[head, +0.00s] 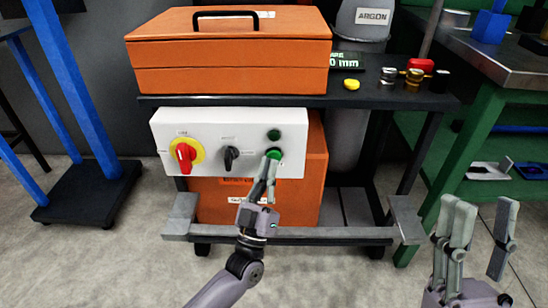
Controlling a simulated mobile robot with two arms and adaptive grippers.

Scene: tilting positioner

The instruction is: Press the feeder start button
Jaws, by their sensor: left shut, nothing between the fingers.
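The white control panel (222,120) hangs on the front of the cart. On its right side are a bright green round button (275,152) and a darker green round piece (274,134) above it. The small labels are too small to read, so I cannot tell which is the feeder start. My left gripper (271,165) is shut and empty, its fingertips right at the bright green button and partly covering it. I cannot tell whether they touch it or press it in. My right gripper (480,207) is open and empty at the lower right, away from the panel.
A red rotary switch (184,153) on yellow and a black knob (231,156) are left of the button. An orange case (230,65) sits on the cart top above. An argon cylinder (362,22) stands behind. A green bench (480,120) is at right; a blue frame (70,85) is at left.

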